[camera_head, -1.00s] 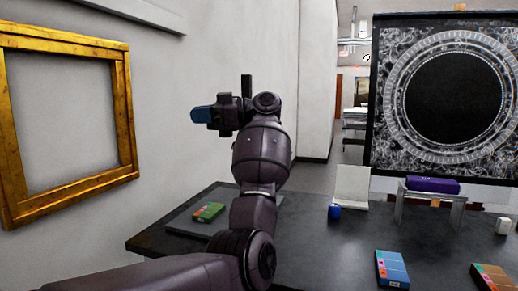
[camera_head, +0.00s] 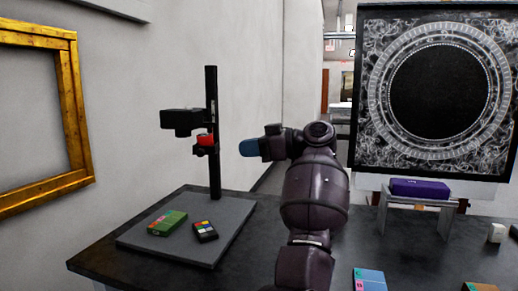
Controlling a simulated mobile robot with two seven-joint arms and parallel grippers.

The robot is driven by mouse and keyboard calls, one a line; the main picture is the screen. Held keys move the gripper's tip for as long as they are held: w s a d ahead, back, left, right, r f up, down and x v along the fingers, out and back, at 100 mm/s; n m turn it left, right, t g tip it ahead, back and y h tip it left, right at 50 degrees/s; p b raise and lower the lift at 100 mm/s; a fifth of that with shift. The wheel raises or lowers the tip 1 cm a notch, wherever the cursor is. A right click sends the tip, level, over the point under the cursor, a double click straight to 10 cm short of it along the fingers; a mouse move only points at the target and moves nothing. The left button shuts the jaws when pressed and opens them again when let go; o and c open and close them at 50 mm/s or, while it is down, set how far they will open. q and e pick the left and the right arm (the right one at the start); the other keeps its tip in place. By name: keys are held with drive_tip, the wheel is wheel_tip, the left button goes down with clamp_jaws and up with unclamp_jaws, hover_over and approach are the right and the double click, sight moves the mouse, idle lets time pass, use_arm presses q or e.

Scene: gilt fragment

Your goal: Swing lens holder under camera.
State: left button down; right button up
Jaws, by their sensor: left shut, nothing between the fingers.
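A black camera (camera_head: 180,121) is held out to the left from the upright post (camera_head: 212,170) of a copy stand. Just below the camera's right end, close to the post, is a small red and black part (camera_head: 205,141) that looks like the lens holder. It sits right of the camera's middle. My left gripper (camera_head: 248,148), with blue fingertips, is to the right of the post in the picture, at about the red part's height. It is shut and empty, with a visible gap between it and the post. My right gripper is not in view.
The stand's grey base (camera_head: 185,250) bears a green box (camera_head: 167,222) and a colour chart (camera_head: 205,231). A purple object (camera_head: 420,189) lies on a small grey stand at right. A gold frame (camera_head: 78,125) hangs left. Dark table (camera_head: 110,262) is bare near its left edge.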

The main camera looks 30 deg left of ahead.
sight(204, 152)
use_arm(q)
drive_tip(key=x, duration=0.4)
drive_tip(key=b+x, duration=0.1)
drive_tip(key=x, duration=0.3)
drive_tip(key=shift+a+f+b, duration=0.1)
drive_tip(key=shift+f+b, duration=0.15)
drive_tip(key=shift+b, duration=0.05)
drive_tip(key=shift+s+a, duration=0.1)
drive_tip(key=shift+a, duration=0.35)
drive_tip(key=shift+a+r, duration=0.1)
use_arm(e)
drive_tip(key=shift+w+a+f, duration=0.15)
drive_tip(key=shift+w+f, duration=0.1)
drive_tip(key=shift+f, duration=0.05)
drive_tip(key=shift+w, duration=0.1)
use_arm(q)
drive_tip(key=shift+r, duration=0.1)
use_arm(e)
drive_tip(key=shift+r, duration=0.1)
